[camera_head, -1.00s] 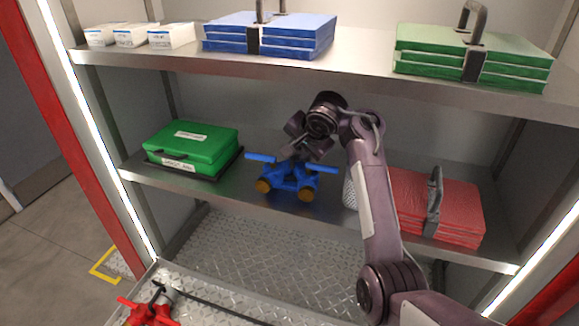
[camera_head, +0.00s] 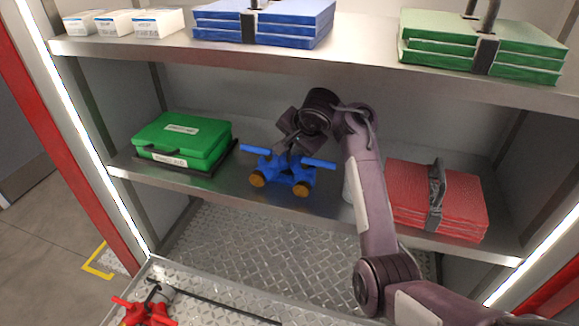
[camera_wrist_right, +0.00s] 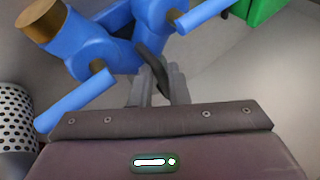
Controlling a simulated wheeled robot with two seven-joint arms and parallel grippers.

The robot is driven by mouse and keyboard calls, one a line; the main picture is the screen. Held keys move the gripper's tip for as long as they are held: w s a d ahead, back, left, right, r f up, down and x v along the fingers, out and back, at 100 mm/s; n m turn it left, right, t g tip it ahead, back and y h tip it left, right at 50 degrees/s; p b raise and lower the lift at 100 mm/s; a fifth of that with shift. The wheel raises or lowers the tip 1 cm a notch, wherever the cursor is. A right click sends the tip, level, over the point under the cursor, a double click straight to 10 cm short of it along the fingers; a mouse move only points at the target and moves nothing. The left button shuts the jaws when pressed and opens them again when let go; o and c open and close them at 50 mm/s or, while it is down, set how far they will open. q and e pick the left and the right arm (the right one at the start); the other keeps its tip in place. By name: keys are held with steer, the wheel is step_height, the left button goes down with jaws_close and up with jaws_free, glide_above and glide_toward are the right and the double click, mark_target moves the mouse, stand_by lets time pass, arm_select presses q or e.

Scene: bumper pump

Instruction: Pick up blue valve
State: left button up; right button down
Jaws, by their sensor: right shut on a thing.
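The blue valve (camera_head: 282,172) sits on the middle shelf, with two blue handles and brownish-gold round ends facing front. It also shows large in the right wrist view (camera_wrist_right: 110,42). The exact contact is partly hidden. My left gripper is not in view.
A green first aid case (camera_head: 184,138) stands left of the valve. A red folded stack (camera_head: 436,198) and a white perforated container (camera_wrist_right: 14,120) stand to its right. The upper shelf (camera_head: 350,62) overhangs. A red valve (camera_head: 145,312) lies below.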

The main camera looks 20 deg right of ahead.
steer(key=shift+f, duration=0.15)
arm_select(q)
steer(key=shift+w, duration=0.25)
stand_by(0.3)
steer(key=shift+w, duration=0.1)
arm_select(e)
steer(key=shift+f, duration=0.1)
